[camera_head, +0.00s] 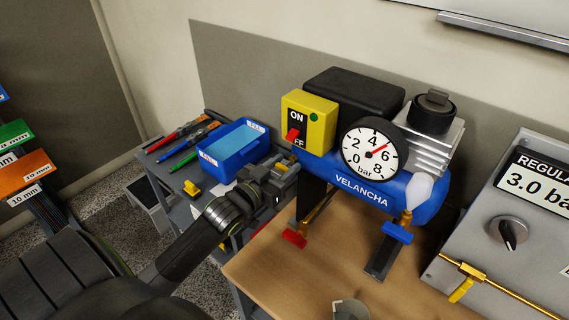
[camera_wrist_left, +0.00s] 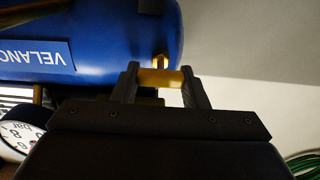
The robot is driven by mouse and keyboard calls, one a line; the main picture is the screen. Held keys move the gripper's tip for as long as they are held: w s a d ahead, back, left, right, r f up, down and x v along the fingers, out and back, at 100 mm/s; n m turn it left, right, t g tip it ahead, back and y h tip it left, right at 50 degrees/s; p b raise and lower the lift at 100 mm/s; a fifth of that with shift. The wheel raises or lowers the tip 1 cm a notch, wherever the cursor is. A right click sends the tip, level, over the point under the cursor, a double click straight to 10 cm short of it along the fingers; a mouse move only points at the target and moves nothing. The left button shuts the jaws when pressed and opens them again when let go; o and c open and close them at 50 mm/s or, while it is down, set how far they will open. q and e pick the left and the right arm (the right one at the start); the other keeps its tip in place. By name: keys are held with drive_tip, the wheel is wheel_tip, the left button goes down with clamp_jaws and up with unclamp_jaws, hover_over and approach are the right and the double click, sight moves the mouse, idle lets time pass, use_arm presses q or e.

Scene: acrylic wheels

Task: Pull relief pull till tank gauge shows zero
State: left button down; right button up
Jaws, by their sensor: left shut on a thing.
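The blue tank (camera_head: 345,190) marked VELANCHA stands on the wooden bench. It also shows upside down in the left wrist view (camera_wrist_left: 110,30). The tank gauge (camera_head: 371,152) has a white face, and its red needle points between 4 and 6 bar. My left gripper (camera_head: 288,170) is at the tank's left end. In the left wrist view my left gripper (camera_wrist_left: 161,88) is shut on the brass relief pull (camera_wrist_left: 160,78), with a finger at each end of it. My right gripper is not in view.
A yellow ON/OFF switch box (camera_head: 308,122) with a red lever is on the tank. A red-handled valve (camera_head: 294,238) and a blue-handled valve (camera_head: 397,231) are below. A blue bin (camera_head: 232,150) stands left. The regulator panel (camera_head: 510,210) reads 3.0 bar at right.

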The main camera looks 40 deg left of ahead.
use_arm(q)
drive_tip(key=c, duration=1.2)
unclamp_jaws()
drive_tip(key=shift+f, duration=0.15)
drive_tip(key=o, duration=0.4)
drive_tip(key=shift+s, duration=0.2)
drive_tip(key=shift+c, duration=0.2)
drive_tip(key=s+a+b, duration=0.1)
drive_tip(key=s+b, duration=0.1)
drive_tip(key=s, duration=1.5)
drive_tip(key=shift+s+a, duration=0.2)
